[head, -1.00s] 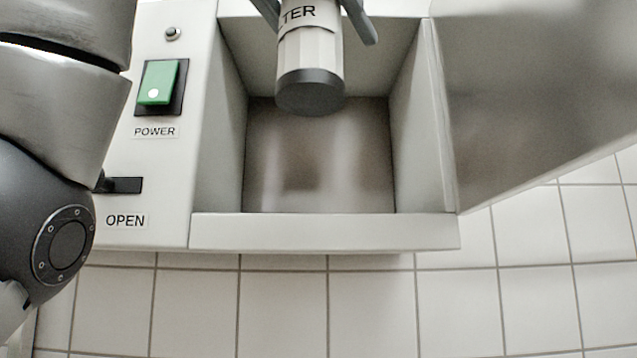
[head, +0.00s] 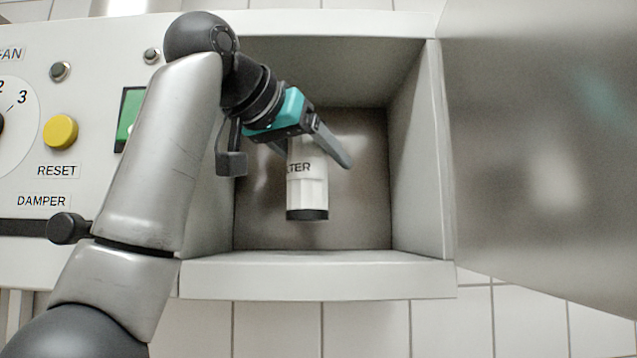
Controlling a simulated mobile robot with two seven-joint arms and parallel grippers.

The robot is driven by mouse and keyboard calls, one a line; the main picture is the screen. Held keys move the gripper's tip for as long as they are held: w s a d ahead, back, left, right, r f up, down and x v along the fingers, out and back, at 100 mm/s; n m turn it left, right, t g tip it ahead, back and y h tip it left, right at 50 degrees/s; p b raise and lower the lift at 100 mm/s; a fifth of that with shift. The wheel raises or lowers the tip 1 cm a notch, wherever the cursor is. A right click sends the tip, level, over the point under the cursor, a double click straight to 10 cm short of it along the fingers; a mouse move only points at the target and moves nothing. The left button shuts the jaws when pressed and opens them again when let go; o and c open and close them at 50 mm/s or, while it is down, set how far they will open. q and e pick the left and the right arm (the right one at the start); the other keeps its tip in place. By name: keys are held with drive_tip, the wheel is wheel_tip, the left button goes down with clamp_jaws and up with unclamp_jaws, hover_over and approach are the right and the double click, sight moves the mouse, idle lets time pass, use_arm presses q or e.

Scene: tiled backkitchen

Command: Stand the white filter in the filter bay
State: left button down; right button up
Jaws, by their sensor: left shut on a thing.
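The white filter (head: 307,185) has a dark end cap and black lettering that reads "TER" where it shows. My left gripper (head: 312,155) is shut on its upper end, with a finger on each side. The filter hangs over the open filter bay (head: 362,205), a grey box-shaped recess. The dark cap points toward the bay's near ledge and is apart from it. I cannot tell whether the filter touches the bay's inner surface. The gripper and arm hide the bay's upper left part. My right gripper is not in view.
A large grey door (head: 540,130) stands open at the bay's right. The control panel at left carries a yellow reset button (head: 61,132), a damper lever (head: 68,228) and a green switch (head: 125,115), partly behind my arm. White tiles (head: 375,328) lie beyond the ledge.

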sight(319, 184)
use_arm(q)
drive_tip(key=shift+f, duration=1.85)
drive_tip(key=shift+w+f, duration=0.15)
drive_tip(key=shift+f, duration=0.1)
drive_tip(key=shift+f, duration=0.15)
drive_tip(key=shift+c, duration=0.2)
unclamp_jaws()
drive_tip(key=shift+f, duration=0.1)
drive_tip(key=shift+r, duration=0.2)
drive_tip(key=b+v, duration=0.3)
drive_tip(key=v, duration=0.9)
